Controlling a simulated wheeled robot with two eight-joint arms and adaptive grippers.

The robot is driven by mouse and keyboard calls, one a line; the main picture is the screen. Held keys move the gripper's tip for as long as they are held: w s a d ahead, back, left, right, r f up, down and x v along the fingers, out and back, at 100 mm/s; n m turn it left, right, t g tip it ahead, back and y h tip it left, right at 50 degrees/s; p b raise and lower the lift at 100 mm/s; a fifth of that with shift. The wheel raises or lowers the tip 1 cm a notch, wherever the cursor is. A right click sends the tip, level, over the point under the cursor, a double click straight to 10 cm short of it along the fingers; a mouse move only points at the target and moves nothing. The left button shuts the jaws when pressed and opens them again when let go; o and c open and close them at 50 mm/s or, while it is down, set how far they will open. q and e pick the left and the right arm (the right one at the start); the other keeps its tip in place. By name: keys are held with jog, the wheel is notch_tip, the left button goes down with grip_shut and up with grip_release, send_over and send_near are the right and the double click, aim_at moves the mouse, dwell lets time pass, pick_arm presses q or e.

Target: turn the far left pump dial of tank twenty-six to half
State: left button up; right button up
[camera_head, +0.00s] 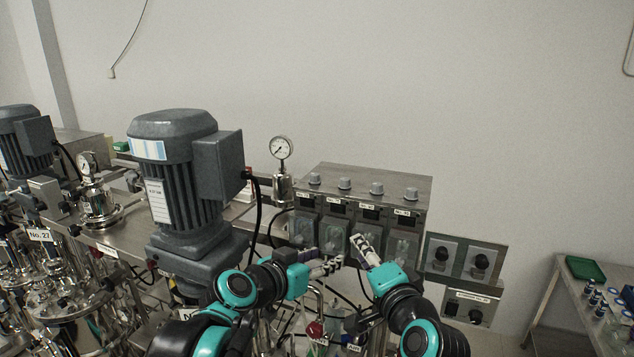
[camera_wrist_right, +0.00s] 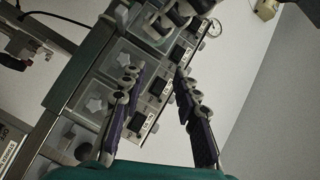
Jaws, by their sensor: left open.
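The steel pump box (camera_head: 368,186) stands right of centre in the head view, with a row of grey dials on its top. The far left dial (camera_head: 315,178) is at the row's left end; its setting is too small to read. My left gripper (camera_head: 335,264) is in front of the box's lower left part, open, below the dials. My right gripper (camera_head: 364,243) is beside it, in front of the pump faces and also below the dials. In the right wrist view its fingers (camera_wrist_right: 155,76) are spread with nothing held, over the labelled box front.
A big grey motor (camera_head: 178,165) and a pressure gauge (camera_head: 281,147) stand left of the box. A black cable hangs between them. Wall switches (camera_head: 463,257) are to the right, and a side table (camera_head: 562,290) with a green tray is farther right. The space above the dials is clear.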

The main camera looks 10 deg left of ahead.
aim_at(313, 179)
pick_arm(q)
jog(key=w+a+r+t, duration=0.1)
jog(key=w+a+r, duration=0.1)
jog(key=w+r, duration=0.1)
jog(key=w+a+r+t+y, duration=0.1)
jog(key=w+a+r+t, duration=0.1)
jog(key=w+r, duration=0.1)
jog(key=w+a+r+n+t, duration=0.1)
jog(key=w+a+r, duration=0.2)
jog(key=w+r, duration=0.1)
jog(key=shift+w+y+b, duration=0.35)
jog(key=shift+w+y, duration=0.05)
jog(key=shift+w, duration=0.4)
jog(key=shift+w+r, duration=0.1)
jog(key=shift+w, duration=0.5)
jog(key=p+x, duration=0.1)
jog(key=x, duration=0.4)
jog(key=shift+w+d+p, duration=0.2)
jog(key=shift+w+p, duration=0.1)
jog(key=shift+w, duration=0.5)
pick_arm(e)
jog(key=s+d+f+n+g+h, duration=0.3)
jog(key=s+d+f+n+g, duration=0.1)
jog(key=s+d+f, duration=0.6)
jog(key=s+d+f+n+g+h, duration=0.3)
jog(key=s+d+f, duration=0.6)
jog(key=f, duration=0.6)
jog(key=shift+s+d+n+g+h, duration=0.4)
jog(key=shift+n+g, duration=0.1)
jog(key=shift+n, duration=0.6)
